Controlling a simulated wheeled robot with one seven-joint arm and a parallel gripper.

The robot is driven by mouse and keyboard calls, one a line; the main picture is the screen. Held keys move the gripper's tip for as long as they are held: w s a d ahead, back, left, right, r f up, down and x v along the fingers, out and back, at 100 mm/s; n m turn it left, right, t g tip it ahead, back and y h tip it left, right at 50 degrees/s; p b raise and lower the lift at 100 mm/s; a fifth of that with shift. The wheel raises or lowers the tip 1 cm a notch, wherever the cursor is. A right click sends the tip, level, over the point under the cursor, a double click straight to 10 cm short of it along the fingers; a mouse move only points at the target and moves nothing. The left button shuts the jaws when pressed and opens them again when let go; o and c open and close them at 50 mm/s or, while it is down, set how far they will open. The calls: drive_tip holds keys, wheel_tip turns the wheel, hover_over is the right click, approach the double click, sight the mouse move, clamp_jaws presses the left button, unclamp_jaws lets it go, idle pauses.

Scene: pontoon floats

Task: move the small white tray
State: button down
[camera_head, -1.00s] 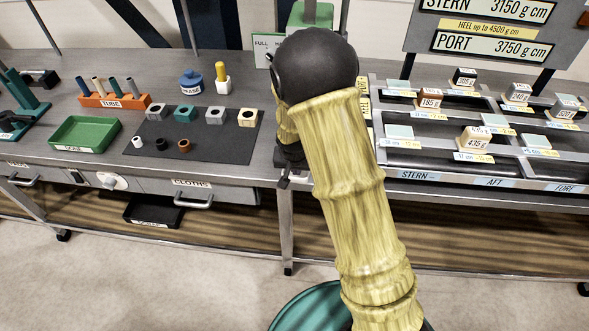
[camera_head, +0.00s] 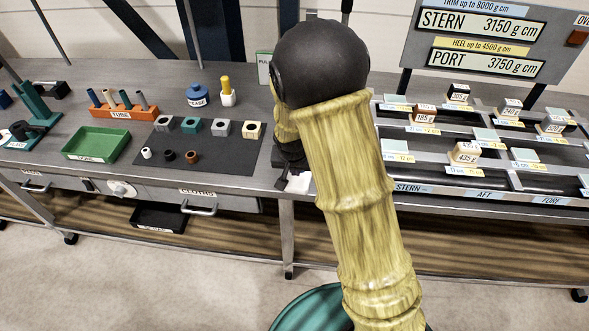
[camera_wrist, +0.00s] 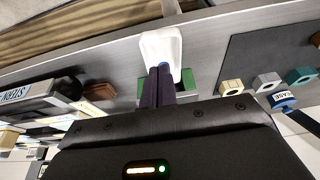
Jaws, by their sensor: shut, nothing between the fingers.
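The small white tray (camera_wrist: 160,48) lies at the bench's front edge in the wrist view, just beyond my fingertips. I cannot tell whether it overhangs the edge. In the head view only a white patch of the tray (camera_head: 299,183) shows below my gripper (camera_head: 284,180); my arm hides the rest. My gripper (camera_wrist: 160,74) is shut and empty, with its fingertips close to or against the tray's near end. I cannot tell whether they touch it. A small blue bit shows at the fingertips.
A dark mat (camera_head: 225,155) with blocks and rings lies left of my gripper, with a green tray (camera_head: 97,143) and orange tube rack (camera_head: 125,112) beyond. A compartmented rack with weighted blocks (camera_head: 465,153) stands close on the right. A green object (camera_wrist: 188,80) is behind my fingers.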

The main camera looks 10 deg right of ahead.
drive_tip(key=s+d+r+n, duration=0.1)
drive_tip(key=s+d+r, duration=0.1)
drive_tip(key=s, duration=0.4)
drive_tip(key=s+d+r, duration=0.3)
drive_tip(key=s+r, duration=0.1)
drive_tip(key=s, duration=0.2)
drive_tip(key=s+d+r+n+g, duration=0.1)
drive_tip(key=s+d+r, duration=0.2)
drive_tip(key=s, duration=0.3)
drive_tip(key=shift+d+n+y, duration=0.25)
drive_tip(key=shift+n+y, duration=0.05)
drive_tip(key=shift+y, duration=0.1)
drive_tip(key=shift+w, duration=0.1)
